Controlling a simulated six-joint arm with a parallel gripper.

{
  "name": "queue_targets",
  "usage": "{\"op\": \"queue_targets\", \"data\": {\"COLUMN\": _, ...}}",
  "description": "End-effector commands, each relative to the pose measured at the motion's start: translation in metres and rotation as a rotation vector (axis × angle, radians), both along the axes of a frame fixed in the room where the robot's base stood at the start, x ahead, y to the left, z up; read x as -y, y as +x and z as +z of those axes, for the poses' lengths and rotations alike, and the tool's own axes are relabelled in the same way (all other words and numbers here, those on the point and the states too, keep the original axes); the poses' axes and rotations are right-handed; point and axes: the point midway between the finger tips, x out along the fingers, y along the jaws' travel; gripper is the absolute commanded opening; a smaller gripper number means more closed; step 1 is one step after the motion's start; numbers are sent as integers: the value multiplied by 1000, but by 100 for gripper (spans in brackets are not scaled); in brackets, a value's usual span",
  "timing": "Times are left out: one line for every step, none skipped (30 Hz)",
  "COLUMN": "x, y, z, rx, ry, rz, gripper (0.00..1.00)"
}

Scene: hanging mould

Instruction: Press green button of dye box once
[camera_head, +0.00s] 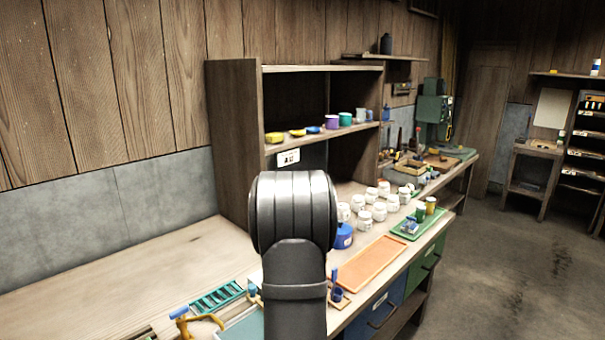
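I cannot make out a dye box or a green button for certain in the head view. A dark link of my own arm stands upright in the lower middle and hides part of the bench and the shelf behind it. My gripper's fingers do not show. A green box-shaped machine (433,108) stands at the far end of the bench, too small to tell whether it has a button.
White jars (365,220) crowd mid-bench beside a blue round container (343,237). An orange board (371,262) and a green tray (408,231) lie near the front edge. A wooden shelf (232,150) holds coloured bowls (275,137).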

Motion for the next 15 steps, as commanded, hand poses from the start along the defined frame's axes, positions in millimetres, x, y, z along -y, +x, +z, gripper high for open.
{"op": "queue_targets", "data": {"x": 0, "y": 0, "z": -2, "rx": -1, "ry": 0, "rz": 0, "gripper": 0}}
{"op": "queue_targets", "data": {"x": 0, "y": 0, "z": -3, "rx": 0, "ry": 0, "rz": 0, "gripper": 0}}
{"op": "queue_targets", "data": {"x": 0, "y": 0, "z": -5, "rx": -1, "ry": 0, "rz": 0, "gripper": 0}}
{"op": "queue_targets", "data": {"x": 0, "y": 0, "z": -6, "rx": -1, "ry": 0, "rz": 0, "gripper": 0}}
{"op": "queue_targets", "data": {"x": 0, "y": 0, "z": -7, "rx": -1, "ry": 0, "rz": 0, "gripper": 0}}
{"op": "queue_targets", "data": {"x": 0, "y": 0, "z": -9, "rx": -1, "ry": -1, "rz": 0, "gripper": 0}}
{"op": "queue_targets", "data": {"x": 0, "y": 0, "z": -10, "rx": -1, "ry": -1, "rz": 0, "gripper": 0}}
{"op": "queue_targets", "data": {"x": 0, "y": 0, "z": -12, "rx": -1, "ry": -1, "rz": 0, "gripper": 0}}
{"op": "queue_targets", "data": {"x": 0, "y": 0, "z": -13, "rx": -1, "ry": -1, "rz": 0, "gripper": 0}}
{"op": "queue_targets", "data": {"x": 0, "y": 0, "z": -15, "rx": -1, "ry": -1, "rz": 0, "gripper": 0}}
{"op": "queue_targets", "data": {"x": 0, "y": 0, "z": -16, "rx": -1, "ry": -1, "rz": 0, "gripper": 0}}
{"op": "queue_targets", "data": {"x": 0, "y": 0, "z": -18, "rx": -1, "ry": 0, "rz": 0, "gripper": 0}}
{"op": "queue_targets", "data": {"x": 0, "y": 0, "z": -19, "rx": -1, "ry": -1, "rz": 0, "gripper": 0}}
{"op": "queue_targets", "data": {"x": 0, "y": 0, "z": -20, "rx": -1, "ry": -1, "rz": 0, "gripper": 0}}
{"op": "queue_targets", "data": {"x": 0, "y": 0, "z": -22, "rx": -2, "ry": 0, "rz": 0, "gripper": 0}}
